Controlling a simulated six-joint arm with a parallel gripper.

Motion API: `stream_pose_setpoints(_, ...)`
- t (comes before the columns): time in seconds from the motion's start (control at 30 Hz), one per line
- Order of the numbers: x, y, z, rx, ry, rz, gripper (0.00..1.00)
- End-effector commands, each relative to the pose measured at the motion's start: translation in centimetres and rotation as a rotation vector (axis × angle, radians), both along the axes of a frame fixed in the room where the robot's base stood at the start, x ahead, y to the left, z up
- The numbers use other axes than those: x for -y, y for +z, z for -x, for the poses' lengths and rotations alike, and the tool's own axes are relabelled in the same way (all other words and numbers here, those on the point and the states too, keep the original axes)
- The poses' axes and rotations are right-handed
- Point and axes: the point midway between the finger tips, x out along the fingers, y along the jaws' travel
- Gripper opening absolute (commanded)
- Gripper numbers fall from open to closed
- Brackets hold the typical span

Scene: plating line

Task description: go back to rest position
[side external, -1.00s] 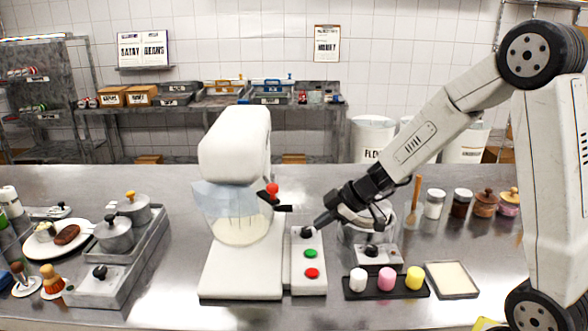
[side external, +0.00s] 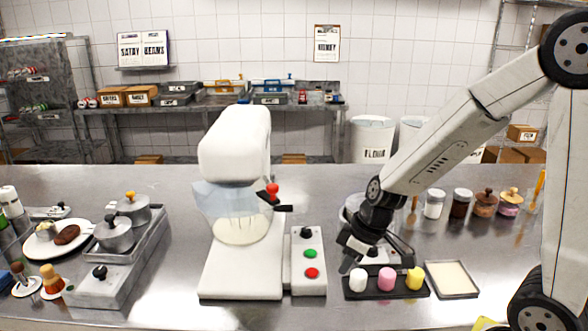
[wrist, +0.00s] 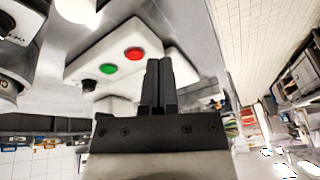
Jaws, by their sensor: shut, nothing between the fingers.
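My gripper (side external: 346,261) is shut and empty in the side external view, low over the counter between the mixer's control box and the small dark tray. The wrist view shows its two fingers (wrist: 158,75) pressed together with nothing between them. The control box (side external: 309,283) with a black knob, a green button (side external: 311,254) and a red button (side external: 312,273) stands to the left of my gripper. The green button (wrist: 107,68) and red button (wrist: 134,53) also show in the wrist view.
The white mixer (side external: 236,150) stands left of the control box. A dark tray (side external: 386,292) with white, pink and yellow pieces lies close below my gripper. A cream-filled tray (side external: 451,279) is to its right. Jars (side external: 434,204) line the right back. The front counter is mostly clear.

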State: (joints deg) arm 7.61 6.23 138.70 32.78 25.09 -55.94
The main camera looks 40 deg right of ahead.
Motion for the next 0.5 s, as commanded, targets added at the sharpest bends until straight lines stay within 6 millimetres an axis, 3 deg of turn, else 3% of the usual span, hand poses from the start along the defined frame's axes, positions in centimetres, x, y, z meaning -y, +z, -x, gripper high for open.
stream_pose_setpoints(0.5,-0.3,-0.6,3.5,-0.070,-0.252,0.092,0.00)
